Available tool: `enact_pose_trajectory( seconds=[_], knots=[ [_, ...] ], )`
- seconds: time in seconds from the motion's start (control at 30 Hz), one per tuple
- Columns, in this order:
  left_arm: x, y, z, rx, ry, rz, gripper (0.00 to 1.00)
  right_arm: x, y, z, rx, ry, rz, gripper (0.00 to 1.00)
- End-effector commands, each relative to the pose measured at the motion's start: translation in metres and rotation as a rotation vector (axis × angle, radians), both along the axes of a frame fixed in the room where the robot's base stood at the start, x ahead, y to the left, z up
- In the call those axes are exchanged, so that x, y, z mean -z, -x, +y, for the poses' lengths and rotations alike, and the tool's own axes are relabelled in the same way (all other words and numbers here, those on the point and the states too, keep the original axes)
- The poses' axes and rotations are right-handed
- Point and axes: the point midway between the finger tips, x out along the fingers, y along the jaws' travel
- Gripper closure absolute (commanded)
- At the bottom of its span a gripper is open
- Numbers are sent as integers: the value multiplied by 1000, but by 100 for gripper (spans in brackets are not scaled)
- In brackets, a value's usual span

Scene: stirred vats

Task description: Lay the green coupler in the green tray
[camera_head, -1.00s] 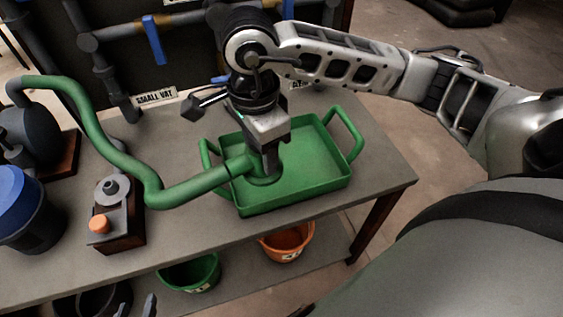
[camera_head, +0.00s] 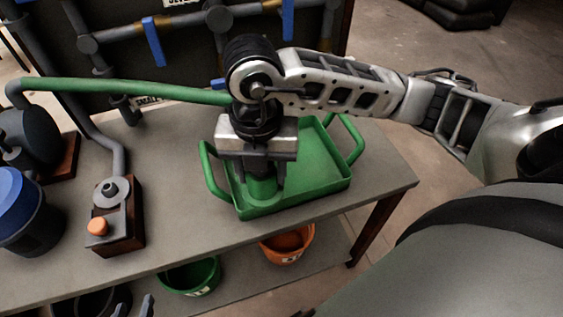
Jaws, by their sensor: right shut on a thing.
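The green tray (camera_head: 335,184) lies on the grey bench, with a raised handle at its left and right ends. My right gripper (camera_head: 264,172) points down over the left part of the tray. It is shut on the green coupler (camera_head: 263,189), which hangs below the fingers, inside the tray's outline. I cannot tell whether the coupler touches the tray floor. A green hose (camera_head: 130,89) runs from the left and disappears behind my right wrist. Two grey fingertips of my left gripper (camera_head: 131,304) show apart at the bottom edge, with nothing seen between them.
A small device with an orange knob (camera_head: 97,226) stands left of the tray on the bench (camera_head: 180,215). A blue-topped vessel (camera_head: 28,213) stands further left. A green bucket (camera_head: 190,278) and an orange bucket (camera_head: 288,246) stand below. Pipes run behind the bench.

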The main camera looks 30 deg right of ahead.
Motion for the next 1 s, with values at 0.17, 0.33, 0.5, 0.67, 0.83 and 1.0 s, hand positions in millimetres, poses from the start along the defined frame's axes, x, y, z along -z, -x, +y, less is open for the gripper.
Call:
enact_pose_trajectory(
  seconds=[0.17,0.33,0.5,0.67,0.83,1.0],
  knots=[
    [-3,0,1,0,-4,0,61,18,-28,-33,12,6,2,77],
    [-2,1,1,2,-11,7,61,36,-57,-64,9,5,1,77],
    [1,2,2,3,-15,11,61,70,-73,-81,4,3,1,77],
    [1,2,2,3,-15,10,61,86,-82,-90,0,1,1,77],
    [-1,2,1,3,-15,9,61,100,-87,-96,0,3,3,77],
    [-4,2,2,4,-20,8,61,121,-86,-95,0,2,2,77]
  ],
)
